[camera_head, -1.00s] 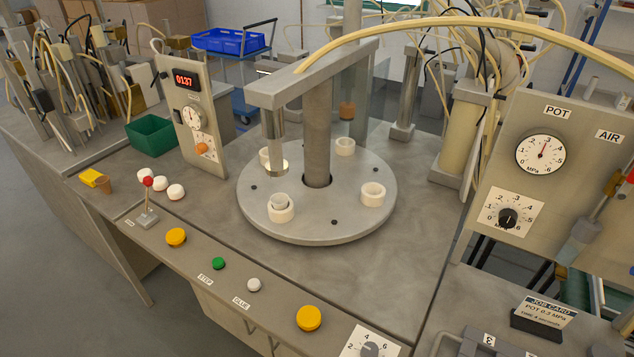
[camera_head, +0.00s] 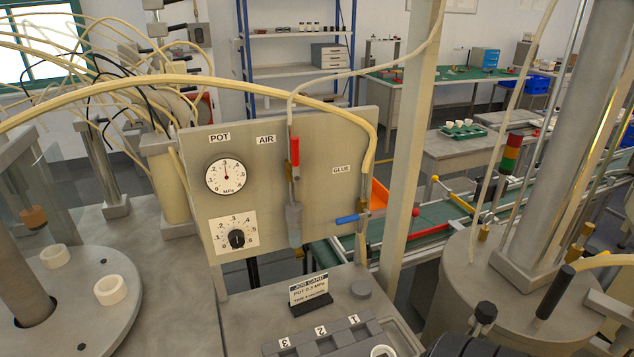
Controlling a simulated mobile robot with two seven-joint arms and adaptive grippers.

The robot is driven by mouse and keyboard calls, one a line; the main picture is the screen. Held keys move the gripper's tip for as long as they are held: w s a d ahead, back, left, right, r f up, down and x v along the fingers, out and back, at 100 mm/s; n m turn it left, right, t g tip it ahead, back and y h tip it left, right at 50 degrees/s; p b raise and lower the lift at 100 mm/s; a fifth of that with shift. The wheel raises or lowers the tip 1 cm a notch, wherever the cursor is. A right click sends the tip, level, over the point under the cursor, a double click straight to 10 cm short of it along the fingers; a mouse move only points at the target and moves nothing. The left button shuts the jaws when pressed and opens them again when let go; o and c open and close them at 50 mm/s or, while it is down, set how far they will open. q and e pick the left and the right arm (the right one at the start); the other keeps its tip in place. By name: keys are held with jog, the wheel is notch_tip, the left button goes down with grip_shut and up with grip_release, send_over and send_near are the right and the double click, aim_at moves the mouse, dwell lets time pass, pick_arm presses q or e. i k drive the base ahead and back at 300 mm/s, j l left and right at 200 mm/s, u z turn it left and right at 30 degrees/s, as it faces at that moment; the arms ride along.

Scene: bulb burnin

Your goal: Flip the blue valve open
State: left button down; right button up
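The blue valve handle (camera_head: 347,219) is at the right edge of the grey panel, below the GLUE label (camera_head: 341,170). The handle sticks out to the left, nearly level, across the upright glue line (camera_head: 362,240). A brass-coloured fitting shows beside its right end.
The panel (camera_head: 270,210) also carries a pressure gauge (camera_head: 226,176), a dial (camera_head: 237,239) and an upright red AIR lever (camera_head: 295,151). A job card (camera_head: 310,292) stands below. A post (camera_head: 411,140) and a large grey tank (camera_head: 470,275) are to the right.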

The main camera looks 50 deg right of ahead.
aim_at(339, 221)
jog(key=z, duration=1.45)
